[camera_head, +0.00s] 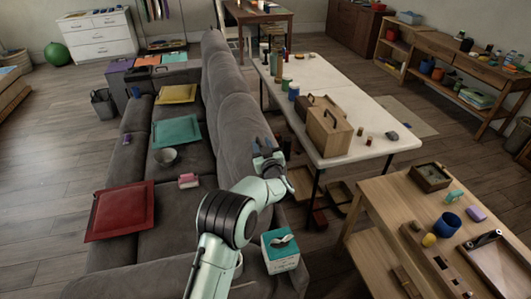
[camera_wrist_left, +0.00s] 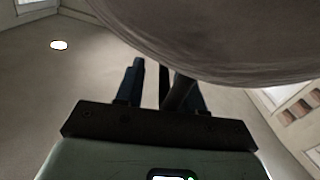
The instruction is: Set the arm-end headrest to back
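The grey sofa (camera_head: 180,222) runs from the lower left to the top middle, with raised headrest sections along its back. The nearer headrest section (camera_head: 240,125) stands upright in the head view. My left gripper (camera_head: 266,150) is at that section's right side, close to its edge. My right gripper is not in view.
A white table (camera_head: 345,90) with wooden boxes (camera_head: 328,130) stands right of the gripper. A wooden table (camera_head: 380,205) with small items is at the lower right. A white box with a teal top (camera_head: 280,252) is beside my arm. Cushions (camera_head: 120,212) lie on the sofa.

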